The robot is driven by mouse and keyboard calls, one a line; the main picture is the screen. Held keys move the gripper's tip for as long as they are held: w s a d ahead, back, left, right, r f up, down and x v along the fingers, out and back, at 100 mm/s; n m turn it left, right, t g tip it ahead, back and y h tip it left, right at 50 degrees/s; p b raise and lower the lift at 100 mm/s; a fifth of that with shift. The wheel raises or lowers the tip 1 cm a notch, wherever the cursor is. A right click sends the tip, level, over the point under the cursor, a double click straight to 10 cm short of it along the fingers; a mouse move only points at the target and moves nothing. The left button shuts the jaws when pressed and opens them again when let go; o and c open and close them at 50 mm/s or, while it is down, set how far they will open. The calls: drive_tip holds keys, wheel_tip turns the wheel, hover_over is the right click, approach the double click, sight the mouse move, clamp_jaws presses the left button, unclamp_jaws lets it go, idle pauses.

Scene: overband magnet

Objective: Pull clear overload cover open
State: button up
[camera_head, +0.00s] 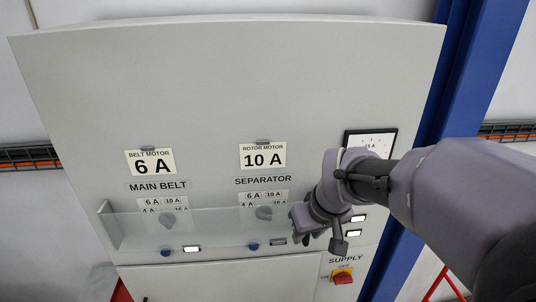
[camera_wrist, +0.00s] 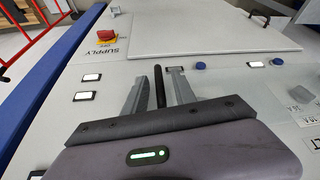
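The clear cover (camera_head: 205,228) is a long see-through strip across the lower front of the grey cabinet. It lies in front of the lower part of the two dial areas, and its left end panel shows at the left. My gripper (camera_head: 302,226) is at the cover's right end in the head view; whether it touches the cover cannot be told. In the wrist view my gripper (camera_wrist: 157,92) has its two grey fingers apart. A dark upright bar (camera_wrist: 159,86) stands between them, with gaps visible on both sides. The cover's edges are not clear in the wrist view.
Two grey dials (camera_head: 264,212) sit behind the cover. Blue buttons (camera_head: 252,246) and white lamps (camera_head: 191,249) line the panel below. The red supply switch (camera_head: 342,276) is at lower right. A blue post (camera_head: 462,75) stands to the cabinet's right.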

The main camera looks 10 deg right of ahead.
drive_tip(key=shift+w+f, duration=0.15)
clamp_jaws()
idle(1.4)
